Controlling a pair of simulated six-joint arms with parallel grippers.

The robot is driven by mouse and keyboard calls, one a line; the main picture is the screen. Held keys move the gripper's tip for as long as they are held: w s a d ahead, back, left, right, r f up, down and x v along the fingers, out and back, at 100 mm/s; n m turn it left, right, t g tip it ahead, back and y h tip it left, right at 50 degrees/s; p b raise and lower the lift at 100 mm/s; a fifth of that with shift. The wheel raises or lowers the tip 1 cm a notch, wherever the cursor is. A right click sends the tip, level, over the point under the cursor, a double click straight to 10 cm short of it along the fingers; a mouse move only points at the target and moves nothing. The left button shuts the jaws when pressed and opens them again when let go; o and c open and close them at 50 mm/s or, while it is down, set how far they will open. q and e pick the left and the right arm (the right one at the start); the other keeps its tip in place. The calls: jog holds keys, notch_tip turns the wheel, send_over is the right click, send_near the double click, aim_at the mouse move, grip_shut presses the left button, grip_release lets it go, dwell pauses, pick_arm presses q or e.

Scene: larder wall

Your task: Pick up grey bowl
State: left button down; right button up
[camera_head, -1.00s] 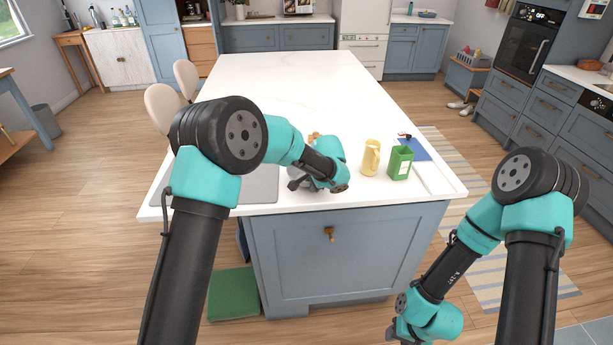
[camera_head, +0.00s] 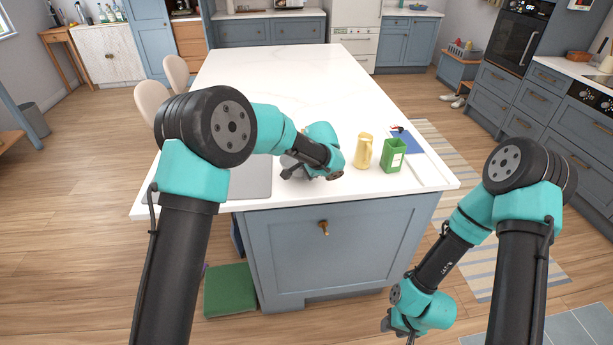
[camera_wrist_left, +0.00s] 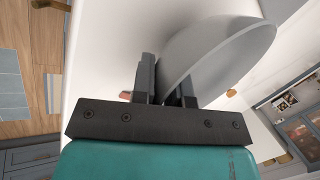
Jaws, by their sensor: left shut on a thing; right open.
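The grey bowl (camera_wrist_left: 215,55) fills the upper middle of the left wrist view, its wall between the two fingers. My left gripper (camera_wrist_left: 168,95) is shut on the bowl's side. In the head view my left gripper (camera_head: 290,172) is over the near part of the white island top, and the grey bowl (camera_head: 288,160) is mostly hidden behind the gripper and arm. I cannot tell whether the bowl touches the counter. My right gripper (camera_head: 398,335) hangs low at the right of the island, open and away from the bowl.
A yellow jug (camera_head: 363,151) and a green box (camera_head: 393,156) stand just right of my left gripper. A blue mat (camera_head: 409,142) lies behind the box. A grey board (camera_head: 250,178) lies to the left. The island's far half is clear.

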pick_arm(q)
jog(key=shift+r, duration=0.6)
jog(key=shift+s+r, duration=0.15)
jog(key=shift+s, duration=0.15)
jog(key=s+d+r, duration=0.1)
jog(key=s, duration=1.4)
jog(key=shift+s+r, duration=0.2)
jog(key=w+a+n+g+y, duration=0.1)
jog(key=a+n, duration=0.7)
jog(key=a, duration=1.9)
jog(key=shift+w+r+g+y, duration=0.4)
jog(key=shift+g+y, duration=0.3)
jog(key=shift+y, duration=0.4)
jog(key=w+a, duration=0.2)
jog(key=w, duration=0.2)
jog(key=w+a+f, duration=0.1)
jog(key=w+a, duration=0.2)
jog(key=w, duration=0.2)
jog(key=w+a, duration=0.2)
jog(key=w, duration=0.3)
jog(key=shift+a+f, duration=0.2)
jog(key=shift+a, duration=0.1)
